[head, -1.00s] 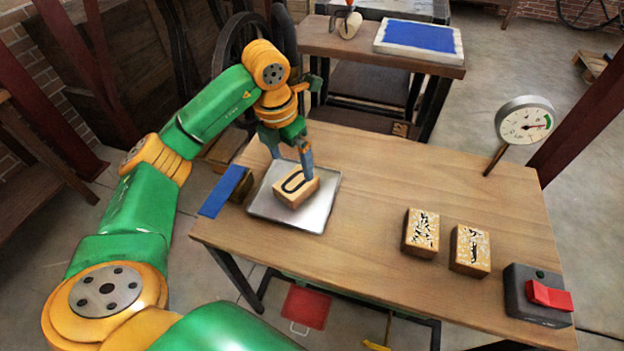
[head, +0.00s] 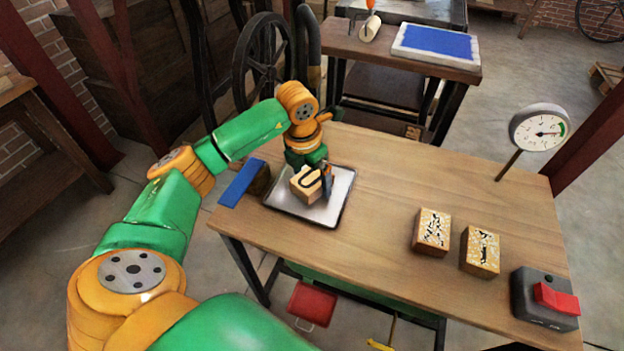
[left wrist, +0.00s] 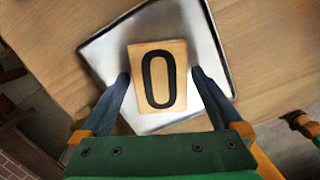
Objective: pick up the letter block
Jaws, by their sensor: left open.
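The letter block (head: 306,183) is a light wooden block with a black oval letter like an O on top. It sits on a silver metal tray (head: 338,206) at the left part of the wooden table. In the left wrist view the block (left wrist: 158,77) lies between the two dark fingers of my left gripper (left wrist: 165,80), one on each side, with the tray (left wrist: 213,62) around it. My left gripper (head: 318,178) is open and low over the block. Whether a finger touches the block cannot be told.
Two patterned blocks (head: 432,231) (head: 480,251) stand at the right of the table (head: 385,185). A grey box with a red switch (head: 556,298) is at the right corner, a dial gauge (head: 538,130) behind. A blue-topped piece (head: 242,183) lies left of the tray. The table's middle is clear.

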